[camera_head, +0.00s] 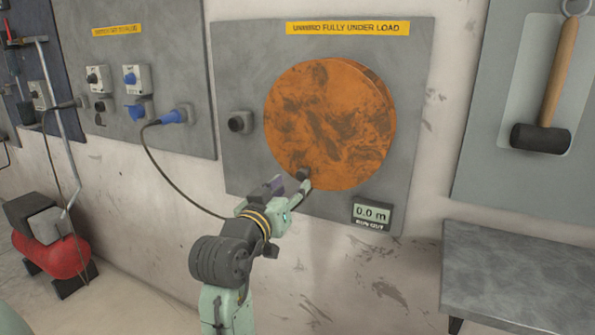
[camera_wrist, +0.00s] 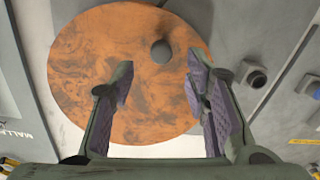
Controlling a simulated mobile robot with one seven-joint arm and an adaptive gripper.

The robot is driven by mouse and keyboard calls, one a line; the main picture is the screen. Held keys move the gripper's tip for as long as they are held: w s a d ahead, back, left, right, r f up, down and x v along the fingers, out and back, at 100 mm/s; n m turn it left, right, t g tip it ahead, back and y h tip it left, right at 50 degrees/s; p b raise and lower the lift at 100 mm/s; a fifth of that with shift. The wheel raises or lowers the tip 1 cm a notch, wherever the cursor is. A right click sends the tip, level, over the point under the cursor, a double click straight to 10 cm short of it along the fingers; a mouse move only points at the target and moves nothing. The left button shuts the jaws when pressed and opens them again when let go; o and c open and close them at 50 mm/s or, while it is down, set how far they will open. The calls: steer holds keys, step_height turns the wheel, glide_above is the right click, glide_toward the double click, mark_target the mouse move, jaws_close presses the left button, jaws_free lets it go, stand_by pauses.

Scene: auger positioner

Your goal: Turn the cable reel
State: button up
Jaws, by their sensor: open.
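The cable reel (camera_head: 330,120) is a large orange disc with dark rusty patches, mounted on a grey wall panel. It fills much of the wrist view (camera_wrist: 90,60). A dark round knob (camera_wrist: 161,51) stands on its face near the rim; in the head view it is at the lower left of the disc (camera_head: 304,173), by my fingertips. My gripper (camera_head: 287,188) is open in front of the reel's lower-left part. In the wrist view its purple-padded fingers (camera_wrist: 160,85) are spread wide, with the knob between and beyond their tips. Contact cannot be told.
A display (camera_head: 372,213) below the reel reads 0.0 m. A dark socket (camera_head: 240,122) sits left of the reel. A cable with a blue plug (camera_head: 175,116) hangs nearby. A mallet (camera_head: 550,100) hangs at right above a grey bench (camera_head: 515,265).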

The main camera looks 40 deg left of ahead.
mark_target(300, 176)
steer(key=p+x, duration=0.1)
steer(key=x, duration=0.6)
steer(key=shift+a+p, duration=0.1)
steer(key=shift+p, duration=0.2)
steer(key=shift+c, duration=0.5)
jaws_close()
